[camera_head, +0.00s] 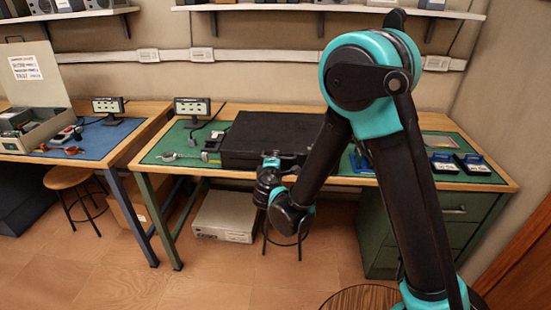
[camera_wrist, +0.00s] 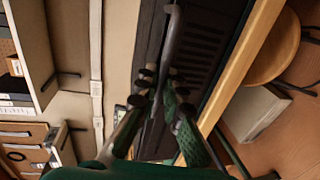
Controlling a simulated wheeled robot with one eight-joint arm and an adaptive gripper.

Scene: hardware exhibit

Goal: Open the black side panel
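A black case (camera_head: 258,137) with a flat top lies on the green mat in the middle of the bench. In the wrist view its dark, slotted face (camera_wrist: 200,45) fills the upper middle. A grey-black bar (camera_wrist: 171,40) with a bent top end runs along it and down between my fingers. My gripper (camera_head: 272,163) is at the front of the case, near the bench edge. In the wrist view my gripper's fingertips (camera_wrist: 160,76) lie on either side of the bar with a narrow gap. I cannot tell whether they touch it. The side panel's edges are not clear.
The wooden bench edge (camera_head: 330,180) runs just below my gripper. A small display (camera_head: 192,107) stands left of the case, and blue trays (camera_head: 472,165) lie right. A grey metal box (camera_head: 226,216) and a stool (camera_head: 68,179) are on the floor side. Open floor lies in front.

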